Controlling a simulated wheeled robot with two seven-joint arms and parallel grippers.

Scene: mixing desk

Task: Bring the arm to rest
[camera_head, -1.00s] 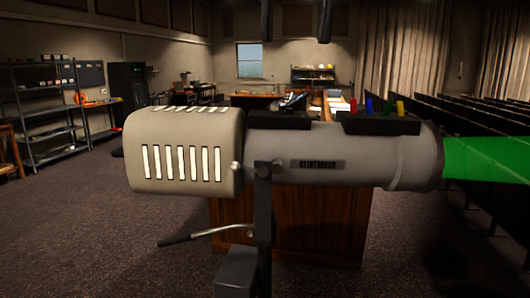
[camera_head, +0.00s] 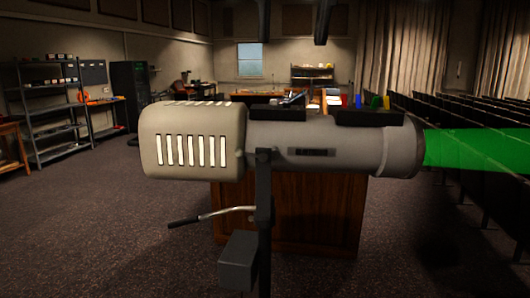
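Two dark shapes (camera_head: 322,20) reach down from the top edge, right of the middle. They may belong to my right gripper, but they are cut off and too dark to tell, and no clear fingertips or held thing show. My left gripper is not seen. Right in front stands a large grey stage spotlight (camera_head: 310,135) on a dark stand (camera_head: 263,200). Its pale slotted housing (camera_head: 192,150) points left, and a green beam (camera_head: 475,148) leaves its right end. A thin handle (camera_head: 210,216) sticks out to the left below it.
A wooden desk (camera_head: 310,215) stands behind the spotlight, its top mostly hidden; several coloured items show above it. Metal shelves (camera_head: 45,108) are at the left. Rows of dark seats (camera_head: 480,115) fill the right. The carpet (camera_head: 110,220) at the left is clear.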

